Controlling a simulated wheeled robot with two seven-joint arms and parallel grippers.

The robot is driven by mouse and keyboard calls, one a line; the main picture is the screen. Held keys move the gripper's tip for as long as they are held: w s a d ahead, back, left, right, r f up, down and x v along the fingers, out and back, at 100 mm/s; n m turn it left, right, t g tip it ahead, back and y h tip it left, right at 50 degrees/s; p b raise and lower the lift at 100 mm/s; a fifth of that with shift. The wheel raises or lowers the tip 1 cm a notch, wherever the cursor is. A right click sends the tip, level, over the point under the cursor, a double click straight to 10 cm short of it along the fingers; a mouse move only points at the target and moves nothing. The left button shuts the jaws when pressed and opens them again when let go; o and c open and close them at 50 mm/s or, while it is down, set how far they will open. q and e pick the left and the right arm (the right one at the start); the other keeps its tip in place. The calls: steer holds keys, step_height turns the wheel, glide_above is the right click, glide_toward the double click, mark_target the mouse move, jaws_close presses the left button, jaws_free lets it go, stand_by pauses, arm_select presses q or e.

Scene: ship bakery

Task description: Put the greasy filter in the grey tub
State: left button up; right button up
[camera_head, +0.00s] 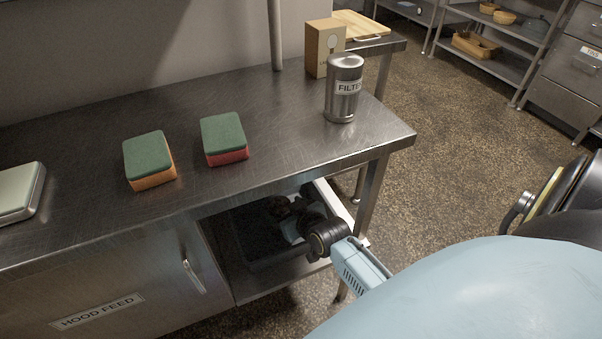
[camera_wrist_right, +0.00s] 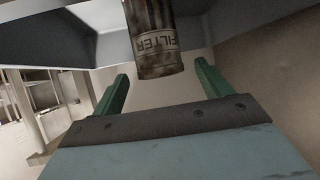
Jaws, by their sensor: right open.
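In the right wrist view, a greasy filter (camera_wrist_right: 155,42), a metal canister with brown grime and a FILTER label, shows ahead of my open right gripper (camera_wrist_right: 162,70). Its near end is close to the space between the green fingers, and I see no finger closed on it. In the head view my right arm reaches under the steel table, and the right gripper (camera_head: 288,218) is small and dark there. A dark grey open container (camera_head: 236,235), perhaps the grey tub, lies under the table around it. A cleaner FILTER canister (camera_head: 343,90) stands upright on the table. My left gripper is out of view.
The steel table (camera_head: 80,130) holds an orange-and-green sponge (camera_head: 150,160), a red-and-green sponge (camera_head: 224,139), a pale flat box (camera_head: 20,192) and a cardboard box (camera_head: 325,48). The table edge and its leg (camera_head: 371,195) are close to my right arm. Floor on the right is clear.

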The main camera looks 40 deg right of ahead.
steer(key=p+v, duration=0.3)
steer(key=v, duration=0.6)
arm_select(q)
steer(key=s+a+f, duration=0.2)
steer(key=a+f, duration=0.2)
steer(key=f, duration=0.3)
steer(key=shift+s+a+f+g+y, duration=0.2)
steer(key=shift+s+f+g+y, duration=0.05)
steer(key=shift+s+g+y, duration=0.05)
arm_select(e)
steer(key=s+f+n+g, duration=0.2)
steer(key=s+f+g, duration=0.7)
steer(key=s+f, duration=0.8)
steer(key=shift+s+a+f+n+g+h, duration=0.2)
steer(key=shift+s+f+n+g+h, duration=0.1)
steer(key=shift+s+f+g, duration=0.15)
steer(key=shift+r, duration=0.1)
